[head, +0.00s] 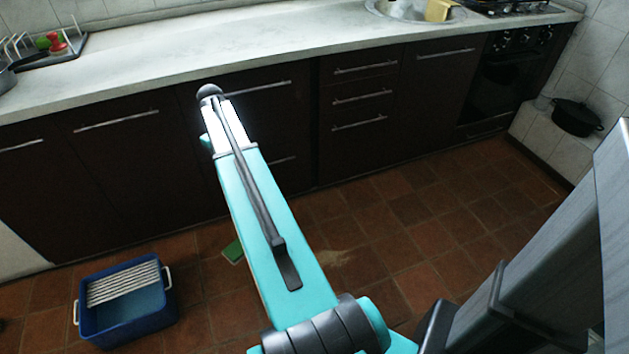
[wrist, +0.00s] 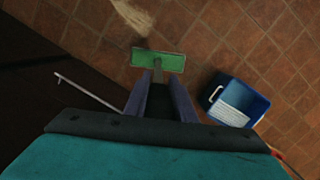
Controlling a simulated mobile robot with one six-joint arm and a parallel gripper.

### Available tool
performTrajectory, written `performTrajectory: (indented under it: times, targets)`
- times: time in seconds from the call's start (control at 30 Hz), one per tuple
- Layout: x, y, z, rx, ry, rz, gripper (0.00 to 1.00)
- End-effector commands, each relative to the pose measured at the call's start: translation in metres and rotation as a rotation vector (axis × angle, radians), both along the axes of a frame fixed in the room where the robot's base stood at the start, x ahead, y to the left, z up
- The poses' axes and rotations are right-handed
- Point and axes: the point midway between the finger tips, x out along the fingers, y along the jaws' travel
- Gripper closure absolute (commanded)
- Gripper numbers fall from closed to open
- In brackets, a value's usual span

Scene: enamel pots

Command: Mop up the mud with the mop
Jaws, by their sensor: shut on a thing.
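The mop has a flat green head (wrist: 172,62) and a short grey handle part that shows between my gripper's fingers. My gripper (wrist: 158,77) is shut on the mop, with the green head beyond the fingertips. In the head view a green corner of the mop (head: 233,251) shows beside my turquoise arm, which hides my gripper and the rest of the mop. The mud (head: 335,257) is a pale brown smear on the floor tiles, right of the arm. In the wrist view the mud (wrist: 133,15) lies apart from the mop head, above and left of it. I cannot tell whether the head touches the floor.
A blue bucket (head: 128,318) with a pale ribbed insert stands on the floor at the lower left. Dark cabinets (head: 130,170) under a pale counter (head: 250,45) bound the floor. A dark pot (head: 577,117) sits on a tiled ledge at right. Floor around the mud is clear.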

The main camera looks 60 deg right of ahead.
Motion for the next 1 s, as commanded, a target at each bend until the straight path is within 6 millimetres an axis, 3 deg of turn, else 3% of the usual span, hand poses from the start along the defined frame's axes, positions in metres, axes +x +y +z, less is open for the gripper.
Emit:
performTrajectory:
  times: [0.1,0.6,1.0]
  targets:
    - [-0.017,-0.029,-0.016,0.0,-0.001,-0.055,1.0]
    - [-0.101,-0.131,-0.076,0.0,-0.001,-0.276,1.0]
    - [-0.174,-0.192,-0.119,-0.001,-0.002,-0.434,1.0]
